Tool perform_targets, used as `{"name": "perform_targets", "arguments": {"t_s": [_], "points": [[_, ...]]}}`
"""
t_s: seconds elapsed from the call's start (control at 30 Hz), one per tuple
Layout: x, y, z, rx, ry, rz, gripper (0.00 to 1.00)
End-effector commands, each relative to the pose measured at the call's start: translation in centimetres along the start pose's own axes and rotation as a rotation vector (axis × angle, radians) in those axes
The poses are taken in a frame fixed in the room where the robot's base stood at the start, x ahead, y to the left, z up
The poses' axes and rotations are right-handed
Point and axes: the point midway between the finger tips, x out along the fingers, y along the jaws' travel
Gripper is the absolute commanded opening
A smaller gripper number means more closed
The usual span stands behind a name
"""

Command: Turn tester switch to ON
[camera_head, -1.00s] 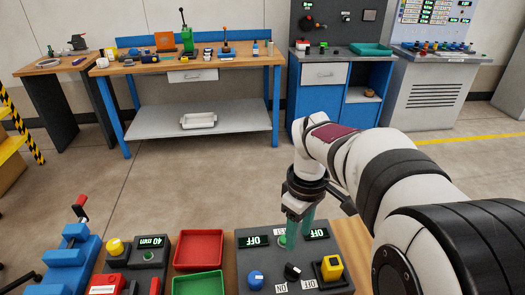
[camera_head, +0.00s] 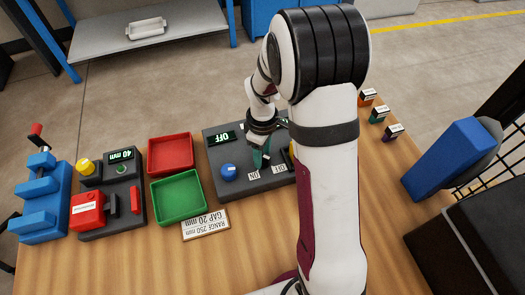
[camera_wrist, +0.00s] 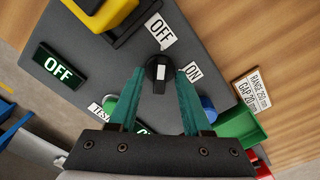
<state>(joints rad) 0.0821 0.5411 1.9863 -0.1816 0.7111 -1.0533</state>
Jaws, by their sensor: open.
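The tester (camera_head: 212,160) is a dark grey panel on the wooden bench. Its black rotary switch (camera_wrist: 158,73) shows in the wrist view, between the OFF label (camera_wrist: 160,29) and the ON label (camera_wrist: 193,71). A lit display (camera_wrist: 59,66) reads OFF; it also shows in the head view (camera_head: 222,137). My gripper (camera_wrist: 160,82) is open, with one teal finger on each side of the switch. I cannot tell whether the fingers touch it. In the head view my gripper (camera_head: 262,158) is low over the panel and hides the switch.
A blue button (camera_head: 228,172) and a yellow-topped part (camera_wrist: 105,12) stand on the panel near the switch. A green tray (camera_head: 179,198), a red tray (camera_head: 170,153) and a range sign (camera_head: 205,225) lie to the left. The bench front is clear.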

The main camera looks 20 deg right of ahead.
Motion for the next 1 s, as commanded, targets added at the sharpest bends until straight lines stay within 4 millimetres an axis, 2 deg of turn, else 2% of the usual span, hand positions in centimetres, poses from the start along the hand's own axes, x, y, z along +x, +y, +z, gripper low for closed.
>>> {"name": "perform_targets", "arguments": {"t_s": [0.1, 0.13, 0.3, 0.4, 0.77, 1.0], "points": [[-0.02, 0.00, 0.00, 0.000, 0.000, 0.000, 0.49], [-0.02, 0.00, 0.00, 0.000, 0.000, 0.000, 0.45], [-0.04, 0.00, 0.00, 0.000, 0.000, 0.000, 0.15], [-0.05, 0.00, 0.01, 0.000, 0.000, 0.000, 0.00], [-0.07, 0.00, 0.01, 0.010, 0.000, 0.000, 0.00], [-0.06, 0.00, 0.04, 0.104, -0.002, 0.000, 0.00]]}}
